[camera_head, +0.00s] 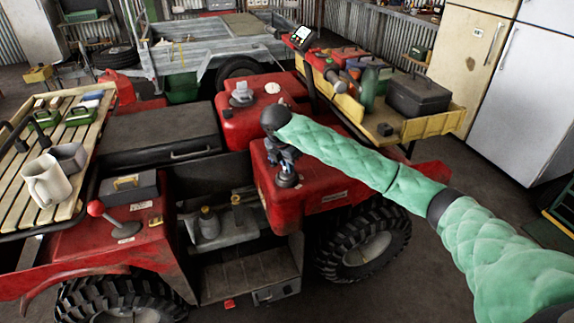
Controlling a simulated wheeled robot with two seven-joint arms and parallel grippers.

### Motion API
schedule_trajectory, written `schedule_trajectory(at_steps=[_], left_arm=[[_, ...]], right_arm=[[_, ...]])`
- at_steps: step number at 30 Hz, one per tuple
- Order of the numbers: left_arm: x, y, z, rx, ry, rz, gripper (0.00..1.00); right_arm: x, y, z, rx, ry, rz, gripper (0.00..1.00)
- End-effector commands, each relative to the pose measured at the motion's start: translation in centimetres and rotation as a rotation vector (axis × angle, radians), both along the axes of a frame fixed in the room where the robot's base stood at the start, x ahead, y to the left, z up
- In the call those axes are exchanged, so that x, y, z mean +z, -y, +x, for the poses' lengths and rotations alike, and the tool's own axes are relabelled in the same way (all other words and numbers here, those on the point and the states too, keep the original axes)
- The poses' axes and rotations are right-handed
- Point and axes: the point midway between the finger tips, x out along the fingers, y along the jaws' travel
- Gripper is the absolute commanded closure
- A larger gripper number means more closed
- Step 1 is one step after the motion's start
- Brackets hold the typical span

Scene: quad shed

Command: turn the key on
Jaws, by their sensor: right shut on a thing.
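My right arm, in a green padded sleeve, comes in from the right. My right gripper (285,165) points down at the red body panel (325,188) of the quad, in front of the seat. It is shut on the key, at a small dark switch (287,180) on that panel. The key itself is mostly hidden by the fingers, and I cannot tell its turn angle. My left gripper is not in view.
A yellow tray (437,124) with a dark toolbox (418,96) is behind my right arm. A trailer (205,50) stands behind.

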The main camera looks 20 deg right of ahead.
Motion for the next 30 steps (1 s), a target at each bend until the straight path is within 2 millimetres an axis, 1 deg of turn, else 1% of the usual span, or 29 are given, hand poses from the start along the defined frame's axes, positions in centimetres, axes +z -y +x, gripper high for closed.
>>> schedule_trajectory(at_steps=[1, 2, 3, 5, 16, 30], left_arm=[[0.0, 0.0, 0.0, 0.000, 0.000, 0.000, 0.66], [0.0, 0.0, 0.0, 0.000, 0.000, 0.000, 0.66], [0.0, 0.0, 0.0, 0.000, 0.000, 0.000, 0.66], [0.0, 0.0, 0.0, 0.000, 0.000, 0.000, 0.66], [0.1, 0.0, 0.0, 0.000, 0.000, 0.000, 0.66], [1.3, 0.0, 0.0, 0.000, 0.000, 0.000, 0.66]], right_arm=[[-0.1, 0.2, -0.1, -0.002, -0.003, -0.003, 1.00], [-0.2, 0.2, -0.1, -0.001, -0.004, -0.003, 0.87], [-0.1, 0.2, -0.1, -0.001, -0.004, -0.003, 0.79], [-0.1, 0.2, -0.1, -0.001, -0.003, -0.003, 0.69], [0.3, 0.1, 0.0, 0.002, -0.001, -0.001, 0.69], [3.9, 0.0, 0.0, 0.002, 0.000, 0.000, 0.69]])
